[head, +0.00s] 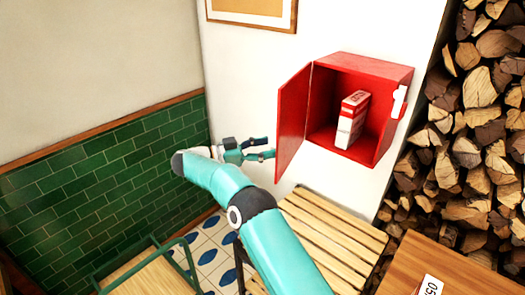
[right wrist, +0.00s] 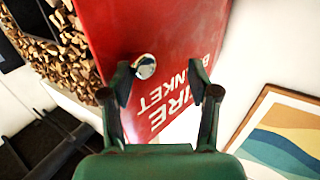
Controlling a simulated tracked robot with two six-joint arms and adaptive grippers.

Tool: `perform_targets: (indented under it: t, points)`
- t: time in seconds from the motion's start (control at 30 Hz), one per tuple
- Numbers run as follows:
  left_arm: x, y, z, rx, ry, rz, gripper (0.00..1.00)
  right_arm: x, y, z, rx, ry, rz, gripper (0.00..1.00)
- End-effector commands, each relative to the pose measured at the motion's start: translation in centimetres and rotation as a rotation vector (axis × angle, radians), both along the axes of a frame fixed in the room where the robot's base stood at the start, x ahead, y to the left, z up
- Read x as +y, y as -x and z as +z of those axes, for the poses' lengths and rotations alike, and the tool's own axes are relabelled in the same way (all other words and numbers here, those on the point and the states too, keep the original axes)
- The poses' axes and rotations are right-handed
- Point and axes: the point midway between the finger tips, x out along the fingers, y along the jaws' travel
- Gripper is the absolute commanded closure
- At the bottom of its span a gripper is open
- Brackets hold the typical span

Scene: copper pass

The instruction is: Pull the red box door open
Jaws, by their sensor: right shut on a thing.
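The red box (head: 378,75) is mounted on the white wall. Its red door (head: 294,125) stands swung out on the left side, so the inside shows. The door's outer face, lettered "FIRE BLANKET", fills much of the right wrist view (right wrist: 180,40), with a round silver knob (right wrist: 145,66) close to the left fingertip. My right gripper (head: 272,147) is at the outer face of the door, left of it. It is shut on the door's knob, though the grip itself is not clear in the picture. My left gripper is not in view.
A red and white carton (head: 351,120) stands inside the box. Stacked firewood (head: 470,130) is at the right. A slatted wooden bench (head: 335,235) is below the box, and a green-framed table (head: 150,275) is at lower left. A framed picture (right wrist: 290,135) hangs on the wall.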

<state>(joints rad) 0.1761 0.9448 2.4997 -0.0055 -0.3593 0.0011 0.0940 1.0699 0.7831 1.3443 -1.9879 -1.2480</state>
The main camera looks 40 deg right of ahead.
Motion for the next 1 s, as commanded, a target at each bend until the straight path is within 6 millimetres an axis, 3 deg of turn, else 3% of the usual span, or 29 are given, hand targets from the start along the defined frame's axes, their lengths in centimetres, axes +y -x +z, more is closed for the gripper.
perform_targets:
  t: [0.3, 0.5, 0.9, 1.0]
  points:
    - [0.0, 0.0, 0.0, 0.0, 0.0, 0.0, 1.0, 0.0, 0.1, 5.9, -0.012, 0.01, -0.001, 0.48]
    - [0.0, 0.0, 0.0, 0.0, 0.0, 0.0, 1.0, 0.0, 0.1, 8.6, -0.009, 0.009, -0.001, 0.48]
    - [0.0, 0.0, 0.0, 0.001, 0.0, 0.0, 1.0, 0.0, 0.1, 9.5, -0.005, 0.008, -0.002, 0.48]
    - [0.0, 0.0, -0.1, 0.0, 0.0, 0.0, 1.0, -0.1, 0.1, 9.5, -0.005, 0.01, 0.001, 0.63]
